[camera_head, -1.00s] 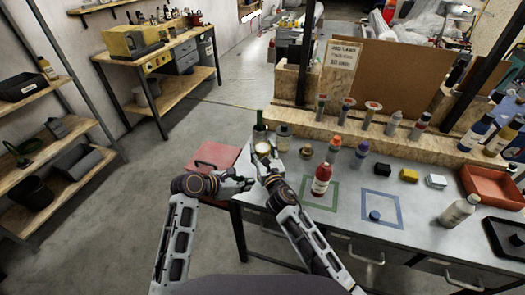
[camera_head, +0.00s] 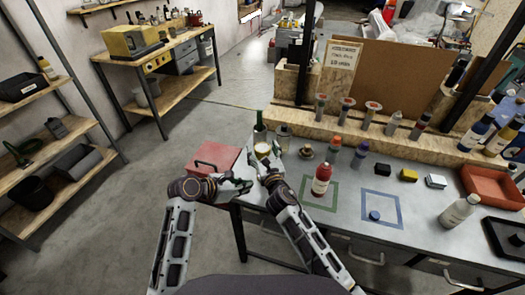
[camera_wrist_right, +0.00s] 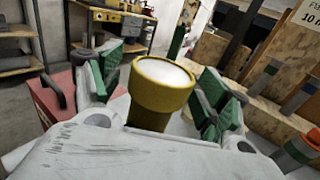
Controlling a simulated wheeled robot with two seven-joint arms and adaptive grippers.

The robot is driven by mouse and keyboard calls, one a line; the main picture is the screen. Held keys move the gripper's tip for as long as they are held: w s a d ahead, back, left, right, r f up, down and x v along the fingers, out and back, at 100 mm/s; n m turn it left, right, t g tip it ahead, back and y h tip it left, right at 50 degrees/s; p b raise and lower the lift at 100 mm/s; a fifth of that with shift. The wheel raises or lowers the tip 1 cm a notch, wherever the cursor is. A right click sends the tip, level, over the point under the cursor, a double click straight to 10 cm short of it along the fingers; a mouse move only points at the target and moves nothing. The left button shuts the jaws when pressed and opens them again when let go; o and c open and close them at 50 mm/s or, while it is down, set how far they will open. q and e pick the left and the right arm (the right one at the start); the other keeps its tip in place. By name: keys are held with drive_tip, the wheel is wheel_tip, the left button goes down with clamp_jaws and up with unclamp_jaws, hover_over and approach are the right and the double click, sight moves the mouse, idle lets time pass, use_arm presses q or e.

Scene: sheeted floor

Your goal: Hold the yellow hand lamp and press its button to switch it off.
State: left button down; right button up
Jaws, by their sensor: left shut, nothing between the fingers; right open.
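The yellow hand lamp (camera_head: 262,148) stands upright at the left end of the grey workbench. In the right wrist view the lamp (camera_wrist_right: 160,95) is a yellow cylinder with a wide head and a pale white face. I cannot tell whether it is lit. My right gripper (camera_wrist_right: 167,82) is open, with its green-padded fingers on either side of the lamp; I see gaps between pads and lamp. My left gripper (camera_head: 245,186) is shut and empty, just left of and below the right one. The lamp's button is not visible, and its lower part is hidden.
A red box (camera_head: 215,157) with a handle lies left of the lamp. A dark green bottle (camera_head: 259,125) stands close behind it. A red bottle (camera_head: 321,180) stands to the right in a green-taped square. The bench front right of my arm is fairly clear.

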drive_tip(key=shift+s, duration=0.15)
drive_tip(key=v, duration=1.1)
drive_tip(key=shift+s, duration=0.4)
drive_tip(key=shift+d, duration=0.1)
drive_tip(key=shift+d, duration=0.1)
idle(0.4)
